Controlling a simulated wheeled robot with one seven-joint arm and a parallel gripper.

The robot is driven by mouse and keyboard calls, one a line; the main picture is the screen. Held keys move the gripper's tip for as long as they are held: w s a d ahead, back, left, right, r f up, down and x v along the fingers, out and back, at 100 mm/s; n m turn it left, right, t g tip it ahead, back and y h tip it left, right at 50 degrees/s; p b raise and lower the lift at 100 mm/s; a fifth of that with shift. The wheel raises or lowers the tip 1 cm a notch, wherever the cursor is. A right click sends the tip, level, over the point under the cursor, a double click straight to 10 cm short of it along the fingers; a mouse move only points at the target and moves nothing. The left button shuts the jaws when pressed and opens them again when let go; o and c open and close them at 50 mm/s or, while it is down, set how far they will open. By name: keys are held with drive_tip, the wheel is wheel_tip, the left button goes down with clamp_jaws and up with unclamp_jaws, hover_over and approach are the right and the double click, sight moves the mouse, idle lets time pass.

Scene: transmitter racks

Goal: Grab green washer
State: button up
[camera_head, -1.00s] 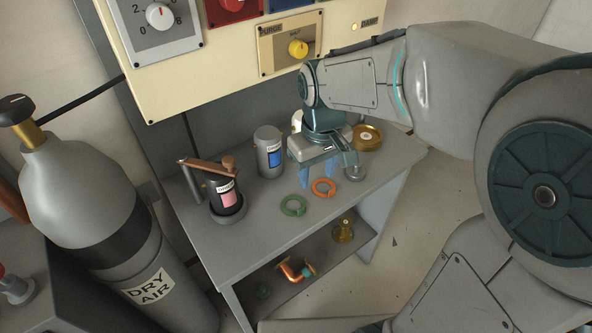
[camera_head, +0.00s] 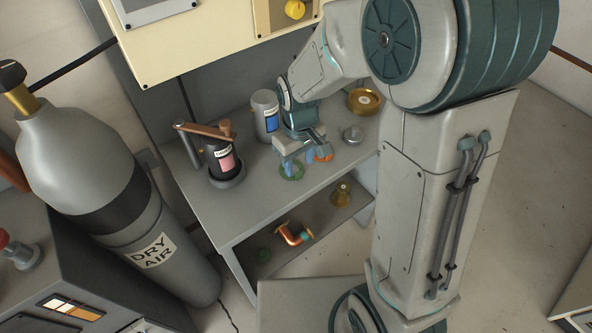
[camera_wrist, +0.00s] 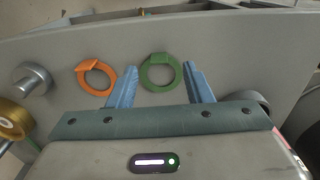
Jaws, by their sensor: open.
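The green washer (camera_head: 291,171) is a flat split ring lying on the grey table top (camera_head: 232,209). In the wrist view the green washer (camera_wrist: 161,72) shows beyond and between the two blue fingers of my gripper (camera_wrist: 160,84). My gripper (camera_head: 304,158) is open and empty, above the table, and partly hides the washer in the head view. The orange washer (camera_head: 323,156) lies to the right of the green one, partly hidden by my gripper. In the wrist view the orange washer (camera_wrist: 96,77) lies left of the left finger.
A black jar with a pink label (camera_head: 222,160) and a grey canister with a blue label (camera_head: 265,115) stand on the table. A brass dish (camera_head: 363,101) and a metal knob (camera_head: 352,134) sit at right. Copper pipe (camera_head: 292,233) is on the lower shelf.

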sight(299, 172)
drive_tip(key=shift+d+f, duration=0.1)
drive_tip(key=shift+f, duration=1.85)
clamp_jaws()
drive_tip(key=shift+r, duration=0.1)
